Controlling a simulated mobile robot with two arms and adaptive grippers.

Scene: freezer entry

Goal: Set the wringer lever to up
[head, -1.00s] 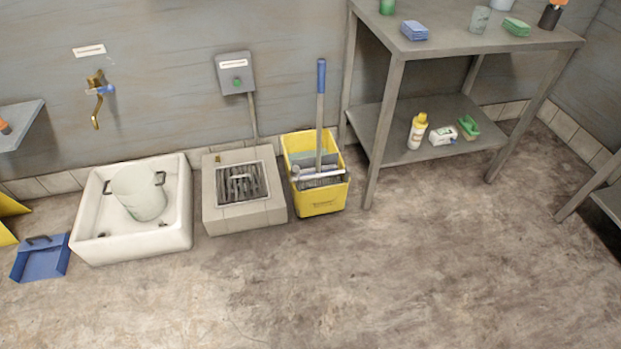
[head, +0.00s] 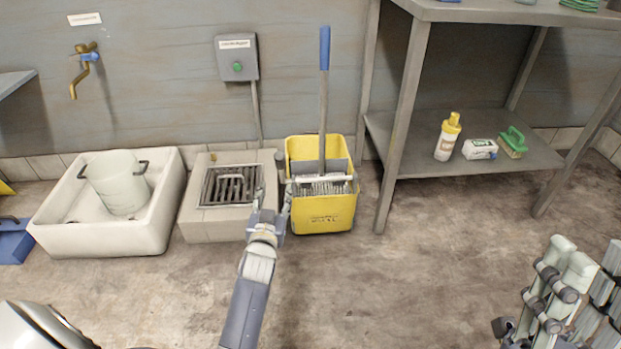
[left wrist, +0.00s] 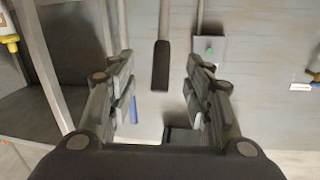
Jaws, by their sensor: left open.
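The yellow mop bucket (head: 322,212) stands on the floor with a wringer (head: 322,186) in its top and a blue-handled mop (head: 324,95) upright in it. A dark lever grip (head: 280,160) shows at the bucket's left side. In the upside-down left wrist view, the wringer lever (left wrist: 162,65) has a dark grip, lies between the finger lines and appears beyond the fingertips, upright relative to the wall. My left gripper (head: 272,198) is open, just left of the bucket, and partly covers the lever's lower part. Contact is not visible.
A grated drain block (head: 205,222) stands left of the bucket, and a white basin (head: 105,235) with a pale pail (head: 118,185) beyond it. A metal shelf (head: 400,130) stands close on the right. Floor in front is clear.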

